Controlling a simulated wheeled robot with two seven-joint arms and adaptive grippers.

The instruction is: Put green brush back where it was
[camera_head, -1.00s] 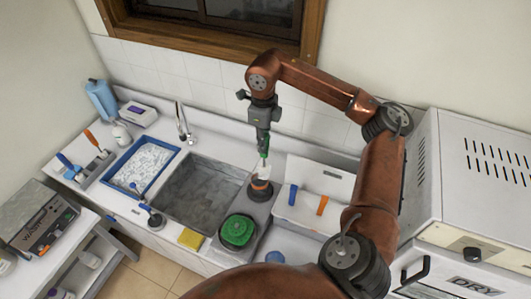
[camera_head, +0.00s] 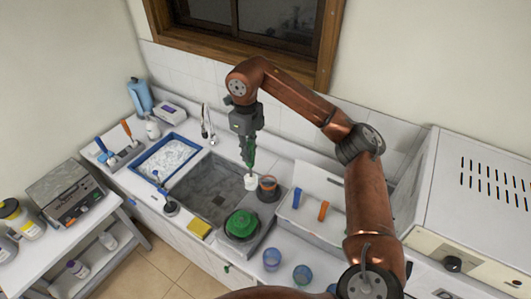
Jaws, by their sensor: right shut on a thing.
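My right gripper (camera_head: 247,140) is shut on the green brush (camera_head: 249,158) and holds it upright, white bristles (camera_head: 251,183) pointing down. The bristles are in the air near the right edge of the sink, just left of the dark cup with the orange rim (camera_head: 267,184). A grey holder (camera_head: 124,157) at the far left of the counter carries a blue-handled brush (camera_head: 101,145) and an orange-handled brush (camera_head: 126,129). My left gripper is not in view.
The grey sink (camera_head: 205,187) and a blue-rimmed tray (camera_head: 193,150) lie between my right gripper and the holder. A faucet (camera_head: 207,125) stands behind the sink. A green round lid (camera_head: 241,224), yellow sponge (camera_head: 200,229) and white bin (camera_head: 340,234) are nearby.

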